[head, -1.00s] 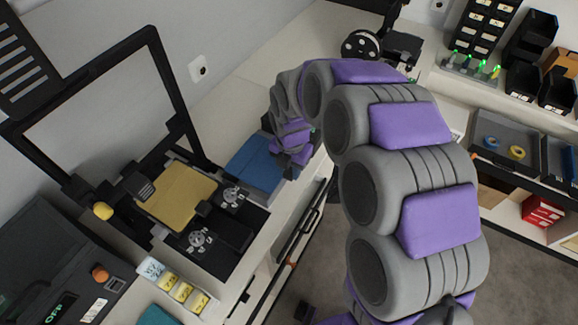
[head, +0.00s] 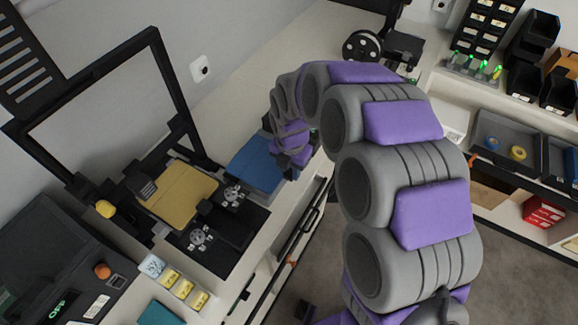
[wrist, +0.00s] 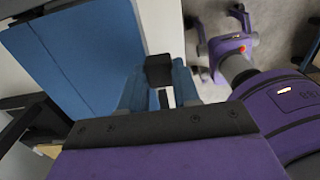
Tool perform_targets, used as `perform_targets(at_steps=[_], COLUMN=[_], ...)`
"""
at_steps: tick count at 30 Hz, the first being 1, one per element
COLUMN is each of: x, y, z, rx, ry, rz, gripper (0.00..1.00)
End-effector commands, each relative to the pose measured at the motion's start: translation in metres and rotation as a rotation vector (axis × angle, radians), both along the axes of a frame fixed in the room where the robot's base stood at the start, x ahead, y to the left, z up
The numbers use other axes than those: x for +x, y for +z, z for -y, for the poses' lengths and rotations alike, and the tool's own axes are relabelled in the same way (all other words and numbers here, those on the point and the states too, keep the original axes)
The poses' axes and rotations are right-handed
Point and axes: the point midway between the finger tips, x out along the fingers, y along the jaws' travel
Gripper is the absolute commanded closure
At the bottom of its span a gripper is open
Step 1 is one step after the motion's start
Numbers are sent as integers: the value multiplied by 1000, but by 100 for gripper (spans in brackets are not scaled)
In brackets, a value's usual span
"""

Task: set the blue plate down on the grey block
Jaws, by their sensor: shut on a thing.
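The blue plate (head: 256,164) is a flat square over the pale bench, right of the yellow plate in the head view. In the wrist view the blue plate (wrist: 85,50) fills the upper left. My gripper (head: 288,158) is at its right edge in the head view, mostly hidden by my arm. In the wrist view my gripper (wrist: 160,78) has blue fingers closed around a small dark piece at the plate's edge. I cannot make out a grey block under the plate, nor whether the plate touches anything below.
A black-framed machine with a yellow plate (head: 180,194) on its bed stands left of the blue plate. Small labelled yellow-and-white boxes (head: 172,279) lie in front. The bench behind is clear up to a black spool (head: 361,46). Shelves with bins (head: 525,82) stand right.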

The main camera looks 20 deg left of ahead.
Motion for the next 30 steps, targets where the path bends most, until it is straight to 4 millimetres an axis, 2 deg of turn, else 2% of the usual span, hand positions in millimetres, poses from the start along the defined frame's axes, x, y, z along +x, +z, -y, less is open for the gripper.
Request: perform_targets(at_steps=[22,23,30], x=[0,0,0], y=[-21,-20,-20], z=[0,-1,-1], rx=[-2,-1,-1], ry=[0,0,0], rz=[0,0,0], gripper=[100,66,43])
